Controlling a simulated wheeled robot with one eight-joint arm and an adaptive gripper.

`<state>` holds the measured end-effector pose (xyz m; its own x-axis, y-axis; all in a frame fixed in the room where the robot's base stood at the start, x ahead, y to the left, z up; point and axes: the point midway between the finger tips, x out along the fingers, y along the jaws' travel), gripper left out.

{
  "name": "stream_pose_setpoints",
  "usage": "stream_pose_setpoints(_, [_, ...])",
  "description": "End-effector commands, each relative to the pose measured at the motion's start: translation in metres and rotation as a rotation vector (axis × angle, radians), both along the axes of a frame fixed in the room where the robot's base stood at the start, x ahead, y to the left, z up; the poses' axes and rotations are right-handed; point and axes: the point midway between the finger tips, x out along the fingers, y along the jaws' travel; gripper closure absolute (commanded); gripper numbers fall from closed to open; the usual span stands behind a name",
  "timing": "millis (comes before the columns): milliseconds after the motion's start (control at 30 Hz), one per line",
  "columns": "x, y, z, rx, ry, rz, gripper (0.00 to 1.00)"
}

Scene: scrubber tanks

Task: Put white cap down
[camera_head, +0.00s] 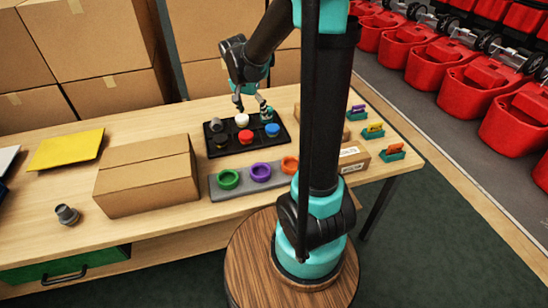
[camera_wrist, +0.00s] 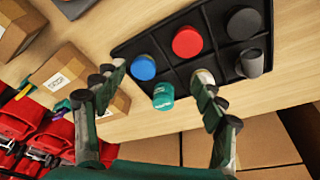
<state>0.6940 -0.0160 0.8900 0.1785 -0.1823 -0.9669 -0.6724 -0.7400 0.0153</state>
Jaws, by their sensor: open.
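The white cap (camera_head: 242,119) sits in the middle back compartment of the black tray (camera_head: 255,148) in the head view. In the wrist view the white cap (camera_wrist: 205,76) is partly hidden behind the right-hand finger. My gripper (camera_head: 252,104) is open above the back edge of the tray, with its fingers spread apart. In the wrist view my gripper (camera_wrist: 156,82) holds nothing.
The tray also holds a blue cap (camera_wrist: 143,67), a red cap (camera_wrist: 187,41), a black cap (camera_wrist: 244,24) and a grey piece (camera_wrist: 250,63). A grey strip with coloured rings (camera_head: 228,179) lies in front. A closed cardboard box (camera_head: 148,178) stands to the left.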

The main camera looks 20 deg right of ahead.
Motion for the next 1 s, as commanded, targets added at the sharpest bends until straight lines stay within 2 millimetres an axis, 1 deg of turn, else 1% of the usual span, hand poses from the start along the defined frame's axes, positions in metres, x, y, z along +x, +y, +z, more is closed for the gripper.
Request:
stream_pose_setpoints(33, [-0.023,-0.007,-0.002,0.008,-0.003,0.059,0.30])
stream_pose_setpoints(167, [-0.074,-0.017,-0.011,0.020,-0.018,0.244,0.30])
stream_pose_setpoints(200, [-0.090,-0.019,-0.015,0.021,-0.026,0.299,0.30])
stream_pose_setpoints(267, [-0.113,-0.022,-0.022,0.020,-0.040,0.384,0.30])
stream_pose_setpoints(300, [-0.128,-0.024,-0.027,0.017,-0.049,0.436,0.30])
stream_pose_setpoints(400, [-0.160,-0.025,-0.039,0.007,-0.074,0.554,0.30])
stream_pose_setpoints(500, [-0.184,-0.025,-0.050,-0.005,-0.094,0.644,0.30])
stream_pose_setpoints(600, [-0.198,-0.025,-0.057,-0.017,-0.108,0.703,0.30])
stream_pose_setpoints(700, [-0.204,-0.025,-0.060,-0.022,-0.115,0.730,0.30])
stream_pose_setpoints(1000, [-0.205,-0.024,-0.060,-0.024,-0.115,0.737,0.30])
